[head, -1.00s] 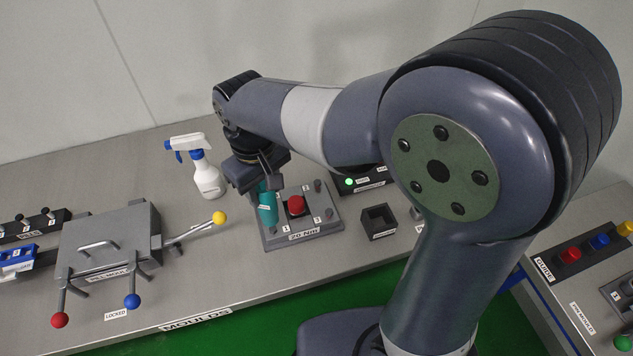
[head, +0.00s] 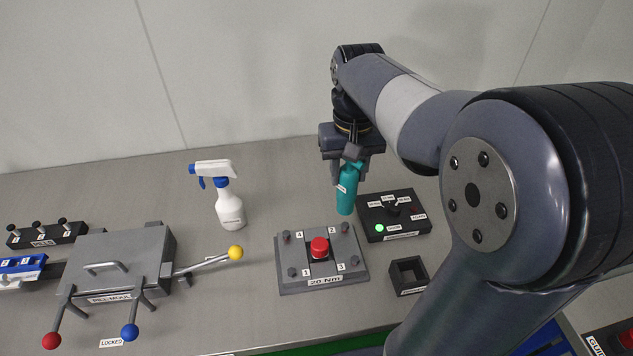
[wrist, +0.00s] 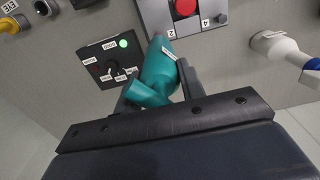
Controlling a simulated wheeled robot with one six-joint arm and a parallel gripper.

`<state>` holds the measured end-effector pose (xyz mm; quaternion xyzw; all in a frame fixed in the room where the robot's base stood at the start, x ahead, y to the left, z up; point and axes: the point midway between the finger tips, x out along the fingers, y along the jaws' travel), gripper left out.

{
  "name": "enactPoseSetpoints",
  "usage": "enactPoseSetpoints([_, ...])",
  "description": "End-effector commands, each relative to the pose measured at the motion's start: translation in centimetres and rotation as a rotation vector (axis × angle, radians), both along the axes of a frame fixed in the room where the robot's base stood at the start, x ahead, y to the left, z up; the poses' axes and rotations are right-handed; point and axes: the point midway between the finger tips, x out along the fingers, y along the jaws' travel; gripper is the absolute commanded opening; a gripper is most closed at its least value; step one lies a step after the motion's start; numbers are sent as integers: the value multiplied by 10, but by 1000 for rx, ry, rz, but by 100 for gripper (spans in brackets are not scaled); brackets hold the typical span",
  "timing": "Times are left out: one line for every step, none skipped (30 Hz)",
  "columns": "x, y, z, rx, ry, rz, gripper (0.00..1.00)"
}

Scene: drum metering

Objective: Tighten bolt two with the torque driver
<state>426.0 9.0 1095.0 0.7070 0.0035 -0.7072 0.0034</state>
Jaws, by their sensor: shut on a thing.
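My gripper (head: 346,168) is shut on the teal torque driver (head: 347,190), which hangs upright below it. In the wrist view the driver (wrist: 160,72) sits between the two fingers (wrist: 158,93). The grey bolt plate (head: 318,284), labelled 20 Nm, has a red block in its middle and numbered bolts at its corners. Bolt two (head: 345,228) is at the far right corner, beside label 2. The driver's lower end is just above and behind that corner in the head view. I see no contact with the bolt. In the wrist view the driver hides bolt two.
A black control box (head: 408,226) with a dial and a lit green lamp stands right of the plate. An empty black square holder (head: 407,277) is in front of it. A spray bottle (head: 228,205) and a grey mould (head: 118,262) with ball-ended levers stand to the left.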

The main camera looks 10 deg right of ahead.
Motion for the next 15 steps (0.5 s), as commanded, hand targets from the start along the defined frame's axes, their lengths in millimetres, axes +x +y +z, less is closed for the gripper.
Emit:
enactPoseSetpoints([0,-5,0,0,-2,-15,10])
enactPoseSetpoints([0,-7,1,0,-2,-20,10])
enactPoseSetpoints([0,-8,1,0,-2,-26,10])
enactPoseSetpoints([0,-9,1,0,-2,-28,10])
enactPoseSetpoints([0,-9,0,0,-2,-30,10])
enactPoseSetpoints([0,-10,-1,0,-2,-30,10])
enactPoseSetpoints([0,-10,-2,0,-2,-30,10])
enactPoseSetpoints([0,-10,-3,0,-1,-30,10])
enactPoseSetpoints([0,-9,-5,0,-1,-30,10])
enactPoseSetpoints([0,-9,-7,0,-1,-29,10])
enactPoseSetpoints([0,-9,-9,0,-1,-29,10])
enactPoseSetpoints([0,-9,-12,0,-1,-29,10])
enactPoseSetpoints([0,-9,-15,0,-1,-29,10])
enactPoseSetpoints([-1,-9,-17,0,-1,-29,10])
enactPoseSetpoints([-1,-9,-21,0,-1,-29,10])
